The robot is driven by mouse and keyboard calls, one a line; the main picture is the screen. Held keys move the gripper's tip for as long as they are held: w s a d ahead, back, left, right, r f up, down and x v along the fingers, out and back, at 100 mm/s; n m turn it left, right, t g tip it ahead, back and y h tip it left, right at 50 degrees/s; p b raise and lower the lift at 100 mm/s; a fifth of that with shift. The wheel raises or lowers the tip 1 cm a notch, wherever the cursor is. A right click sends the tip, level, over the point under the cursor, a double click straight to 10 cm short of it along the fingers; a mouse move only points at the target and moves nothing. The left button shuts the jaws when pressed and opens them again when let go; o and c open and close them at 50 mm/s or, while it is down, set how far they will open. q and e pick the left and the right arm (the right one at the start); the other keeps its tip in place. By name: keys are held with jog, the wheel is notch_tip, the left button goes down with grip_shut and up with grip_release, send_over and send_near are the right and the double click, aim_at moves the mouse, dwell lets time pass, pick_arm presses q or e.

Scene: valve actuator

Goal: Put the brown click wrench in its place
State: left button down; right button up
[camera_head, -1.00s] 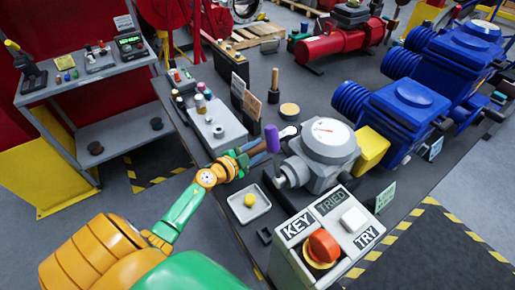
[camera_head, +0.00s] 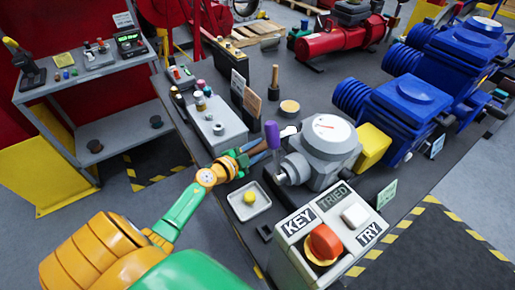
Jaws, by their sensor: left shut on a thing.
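My left gripper (camera_head: 243,159) reaches in from the left and is shut on the brown click wrench (camera_head: 258,149). The wrench points away to the right, its far end close to the grey valve actuator with a round dial (camera_head: 327,138). A purple-handled lever (camera_head: 272,135) stands upright at the actuator's left side and partly overlaps the wrench. I cannot tell whether the wrench touches the lever or the actuator. My right gripper is not in view.
A grey box with small bottles (camera_head: 215,125) stands left of the wrench. A tray with a yellow ball (camera_head: 250,212) lies in front. A KEY/TRY box with a red button (camera_head: 324,243) is at the near edge. Upright brown and dark panels (camera_head: 251,102) stand behind.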

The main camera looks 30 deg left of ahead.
pick_arm(q)
jog(key=shift+f+b, duration=0.35)
jog(key=shift+f, duration=0.05)
jog(key=shift+c, duration=2.1)
grip_release()
jog(key=shift+r, duration=0.1)
jog(key=shift+s, duration=0.1)
jog(key=shift+s, duration=0.25)
jog(key=p+v, duration=0.1)
jog(key=v, duration=0.5)
jog(key=shift+s+r+p, duration=0.2)
jog(key=shift+s+p, duration=0.1)
jog(key=shift+s, duration=0.05)
jog(key=shift+w, duration=0.1)
